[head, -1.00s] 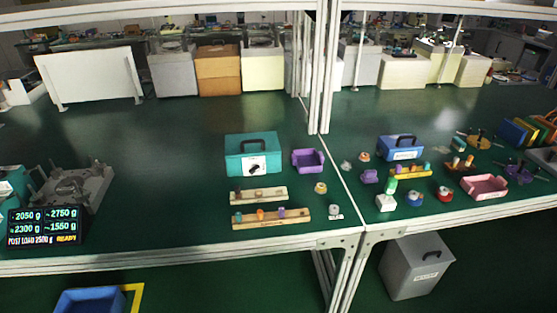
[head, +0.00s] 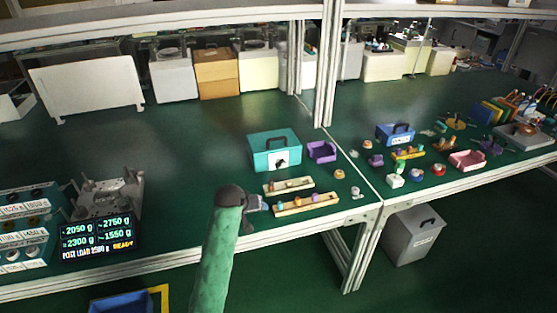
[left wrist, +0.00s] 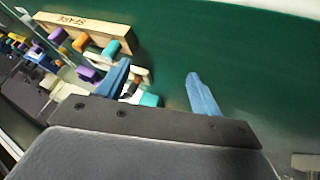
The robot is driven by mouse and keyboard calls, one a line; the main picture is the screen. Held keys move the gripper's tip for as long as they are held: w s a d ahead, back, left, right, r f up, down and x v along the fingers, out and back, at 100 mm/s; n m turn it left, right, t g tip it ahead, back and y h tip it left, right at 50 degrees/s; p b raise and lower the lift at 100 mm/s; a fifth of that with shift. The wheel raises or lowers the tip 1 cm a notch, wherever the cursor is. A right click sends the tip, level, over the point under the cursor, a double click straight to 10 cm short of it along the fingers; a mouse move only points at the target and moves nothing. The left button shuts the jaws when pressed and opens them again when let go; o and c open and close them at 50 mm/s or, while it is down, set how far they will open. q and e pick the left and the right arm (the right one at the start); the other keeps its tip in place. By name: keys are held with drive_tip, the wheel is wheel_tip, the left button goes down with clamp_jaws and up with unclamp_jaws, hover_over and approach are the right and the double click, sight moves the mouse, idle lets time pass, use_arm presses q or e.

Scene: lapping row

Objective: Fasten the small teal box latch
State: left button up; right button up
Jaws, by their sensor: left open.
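My left gripper (head: 261,204) is in front of the box, toward the bench's front edge, near the wooden racks and apart from the box. In the left wrist view its two blue fingers (left wrist: 157,70) are spread, with nothing gripped between them. My right gripper is not in view.
Two wooden racks (head: 307,204) with small coloured pieces lie in front of the box; one shows in the wrist view (left wrist: 85,22). A display (head: 98,238) stands left. The bench left of the box is clear.

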use_arm(q)
drive_tip(key=w, duration=0.4)
drive_tip(key=w+d+r+n+p, duration=0.1)
drive_tip(key=w, duration=0.3)
drive_tip(key=w+d+n+p, duration=0.1)
drive_tip(key=w, duration=0.3)
drive_tip(key=shift+r+h, duration=0.4)
drive_tip(key=n+h+p, duration=0.1)
drive_tip(key=n+p, duration=0.1)
approach(279, 164)
drive_tip(key=p+x, duration=0.2)
drive_tip(key=x, duration=0.5)
drive_tip(key=shift+d+r, duration=0.15)
drive_tip(key=shift+x, duration=0.9)
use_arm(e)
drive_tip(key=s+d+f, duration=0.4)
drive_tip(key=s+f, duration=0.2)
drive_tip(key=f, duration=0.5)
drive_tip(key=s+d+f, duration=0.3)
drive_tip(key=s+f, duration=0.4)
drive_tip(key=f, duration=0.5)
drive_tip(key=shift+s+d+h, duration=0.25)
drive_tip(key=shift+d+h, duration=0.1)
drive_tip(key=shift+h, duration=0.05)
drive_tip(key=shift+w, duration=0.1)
use_arm(q)
drive_tip(key=c, duration=1)
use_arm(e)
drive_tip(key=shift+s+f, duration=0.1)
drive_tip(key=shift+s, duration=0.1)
